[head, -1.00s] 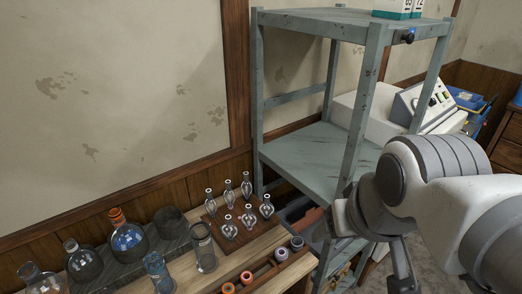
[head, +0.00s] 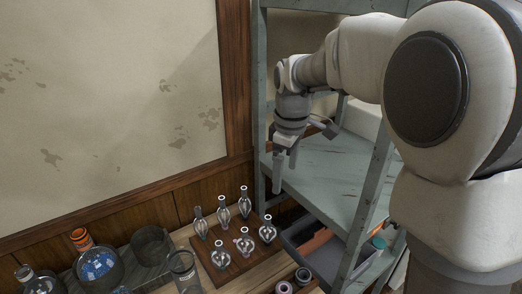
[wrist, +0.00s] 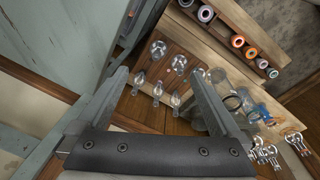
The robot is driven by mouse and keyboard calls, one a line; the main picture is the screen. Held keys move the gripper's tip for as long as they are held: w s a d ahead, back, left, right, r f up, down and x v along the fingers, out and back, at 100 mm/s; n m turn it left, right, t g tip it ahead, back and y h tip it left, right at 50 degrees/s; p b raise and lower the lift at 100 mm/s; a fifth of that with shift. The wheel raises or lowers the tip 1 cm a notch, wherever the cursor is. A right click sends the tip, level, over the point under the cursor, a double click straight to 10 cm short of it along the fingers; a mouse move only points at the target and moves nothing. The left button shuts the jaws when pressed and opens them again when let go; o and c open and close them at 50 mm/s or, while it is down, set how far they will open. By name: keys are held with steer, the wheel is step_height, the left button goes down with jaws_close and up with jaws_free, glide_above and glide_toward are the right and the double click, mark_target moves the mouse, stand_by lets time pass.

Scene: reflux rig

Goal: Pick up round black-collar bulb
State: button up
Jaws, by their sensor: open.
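Clear glass bulbs stand in two rows on a brown wooden board (head: 232,270). The front row holds rounder bulbs: a left one (head: 220,257), a middle one (head: 245,244) and a right one (head: 268,232). The back row holds slimmer bulbs (head: 223,212). Collar colours are too small to tell surely, so I cannot say which round bulb has the black collar. My gripper (head: 285,173) is open and empty, above and to the right of the board. In the wrist view the bulbs (wrist: 180,64) show beyond and between my open fingers (wrist: 160,82).
A grey-blue metal shelf (head: 325,178) stands close behind and right of my gripper. A glass beaker (head: 184,268) and an orange-collared flask (head: 98,264) stand left of the board. A rack of coloured rings (wrist: 237,41) lies on the bench in the wrist view.

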mark_target(268, 217)
steer(key=w+a+f+n+b, duration=0.1)
steer(key=f, duration=0.6)
steer(key=w+a+f+n, duration=0.1)
steer(key=w+f, duration=0.1)
steer(key=f, duration=0.5)
steer(key=w+a+f+n+g+b, duration=0.1)
steer(key=w+f, duration=0.1)
steer(key=f, duration=0.5)
steer(key=shift+w+a+n+b, duration=0.2)
steer(key=shift+w+n+b, duration=0.05)
steer(key=shift+n+b, duration=0.05)
steer(key=shift+s+f, duration=0.15)
steer(key=shift+f, duration=1.25)
steer(key=shift+s+f, duration=0.15)
steer(key=shift+f, duration=1.2)
steer(key=shift+c, duration=0.3)
steer(key=c, duration=1.1)
steer(key=shift+r, duration=0.15)
